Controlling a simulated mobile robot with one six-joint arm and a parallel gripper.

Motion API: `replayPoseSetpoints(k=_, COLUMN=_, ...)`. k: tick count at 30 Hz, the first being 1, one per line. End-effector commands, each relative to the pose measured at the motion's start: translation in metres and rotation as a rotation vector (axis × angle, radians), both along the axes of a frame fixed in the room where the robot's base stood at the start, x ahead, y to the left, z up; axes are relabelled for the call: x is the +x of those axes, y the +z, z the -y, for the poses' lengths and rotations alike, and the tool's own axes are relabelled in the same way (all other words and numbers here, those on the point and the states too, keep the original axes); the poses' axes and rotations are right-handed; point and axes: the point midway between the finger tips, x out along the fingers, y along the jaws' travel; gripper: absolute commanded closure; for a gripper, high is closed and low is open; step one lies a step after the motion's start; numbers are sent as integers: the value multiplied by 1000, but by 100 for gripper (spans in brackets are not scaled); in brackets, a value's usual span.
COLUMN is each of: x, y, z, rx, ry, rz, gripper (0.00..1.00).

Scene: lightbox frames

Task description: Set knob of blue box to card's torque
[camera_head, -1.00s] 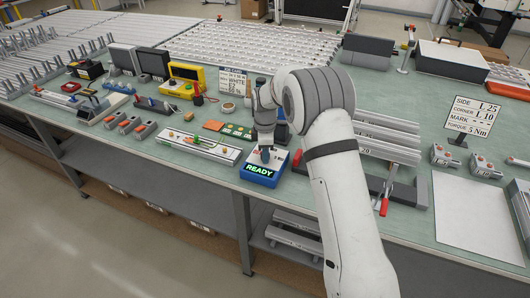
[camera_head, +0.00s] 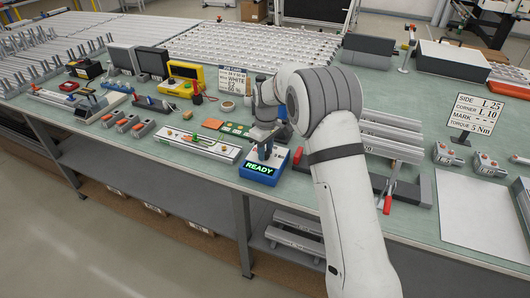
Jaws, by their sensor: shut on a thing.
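The blue box (camera_head: 260,180) sits at the front edge of the green bench, left of my forearm. Its front display (camera_head: 259,168) reads "READY" in green. My gripper (camera_head: 265,150) points down onto the top of the box, at the knob. The knob is mostly hidden by the gripper, and its setting cannot be read. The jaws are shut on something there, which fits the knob. The card (camera_head: 475,115) stands at the right of the bench and reads SIDE L 25, CORNER L 10, MARK with dashes, TORQUE 5 Nm.
A second card (camera_head: 228,78) stands behind the box. A long grey fixture (camera_head: 198,145) lies to the left. Stacked metal profiles (camera_head: 395,140) and a red-handled clamp (camera_head: 388,196) lie right of my arm. A white sheet (camera_head: 482,212) covers the front right.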

Motion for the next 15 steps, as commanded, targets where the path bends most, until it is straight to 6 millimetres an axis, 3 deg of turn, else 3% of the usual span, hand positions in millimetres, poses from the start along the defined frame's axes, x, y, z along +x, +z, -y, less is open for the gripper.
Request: replayPoseSetpoints(k=15, x=2, y=2, z=0, rx=5, ry=-491, rz=9, gripper=93)
